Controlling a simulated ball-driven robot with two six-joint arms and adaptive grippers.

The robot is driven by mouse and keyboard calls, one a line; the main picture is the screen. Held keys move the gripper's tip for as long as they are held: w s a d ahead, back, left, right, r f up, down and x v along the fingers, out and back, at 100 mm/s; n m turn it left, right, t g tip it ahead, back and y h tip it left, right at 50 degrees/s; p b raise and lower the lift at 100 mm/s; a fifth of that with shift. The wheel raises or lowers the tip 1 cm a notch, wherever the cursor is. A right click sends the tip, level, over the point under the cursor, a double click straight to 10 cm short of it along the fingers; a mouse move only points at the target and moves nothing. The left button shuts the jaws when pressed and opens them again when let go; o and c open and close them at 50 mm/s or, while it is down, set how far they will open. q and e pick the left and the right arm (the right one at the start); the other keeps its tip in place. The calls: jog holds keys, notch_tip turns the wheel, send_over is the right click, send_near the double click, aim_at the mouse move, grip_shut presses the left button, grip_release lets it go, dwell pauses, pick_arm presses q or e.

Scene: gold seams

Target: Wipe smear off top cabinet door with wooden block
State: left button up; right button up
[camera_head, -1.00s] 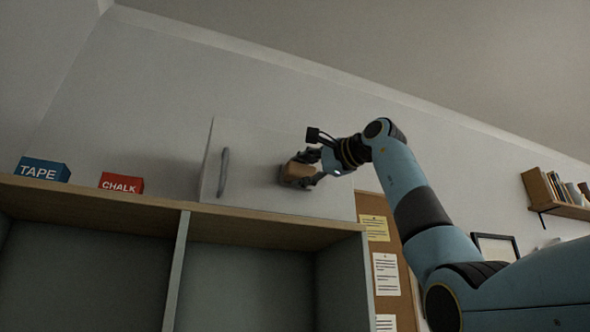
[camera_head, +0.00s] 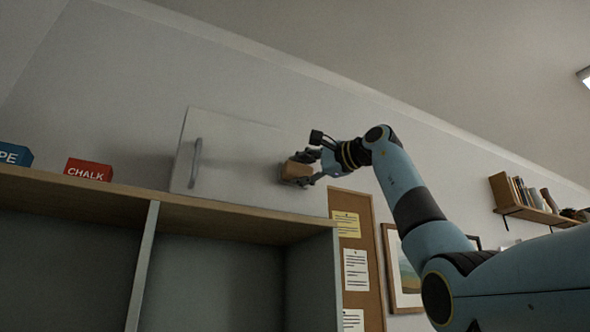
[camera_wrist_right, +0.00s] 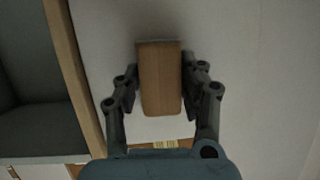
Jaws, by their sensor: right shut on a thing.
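The white cabinet door (camera_head: 235,155) has a grey vertical handle (camera_head: 195,162) at its left and sits above a wooden-topped shelf. My right gripper (camera_head: 303,171) is shut on the wooden block (camera_head: 291,170), at the door's right side. In the right wrist view the block (camera_wrist_right: 160,80) sits between the two fingers of the gripper (camera_wrist_right: 161,88), its far end at or close to the pale door surface. I cannot tell whether it touches. I see no clear smear; the area behind the block is hidden. My left gripper is not in view.
The shelf unit (camera_head: 100,196) runs below the door, with a red CHALK box (camera_head: 88,170) and a blue box (camera_head: 14,156) on top at the left. A corkboard (camera_head: 373,275) with notes hangs at right, and a wall shelf (camera_head: 540,214) holds books farther right.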

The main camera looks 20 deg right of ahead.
jog(key=shift+d, duration=1.4)
jog(key=shift+s+a, duration=0.2)
jog(key=shift+a, duration=6.95)
jog(key=shift+d, duration=0.1)
jog(key=shift+s, duration=0.1)
jog(key=shift+s+d+b, duration=0.15)
jog(key=shift+s+b, duration=1.5)
jog(key=shift+s, duration=1.15)
jog(key=shift+s, duration=0.15)
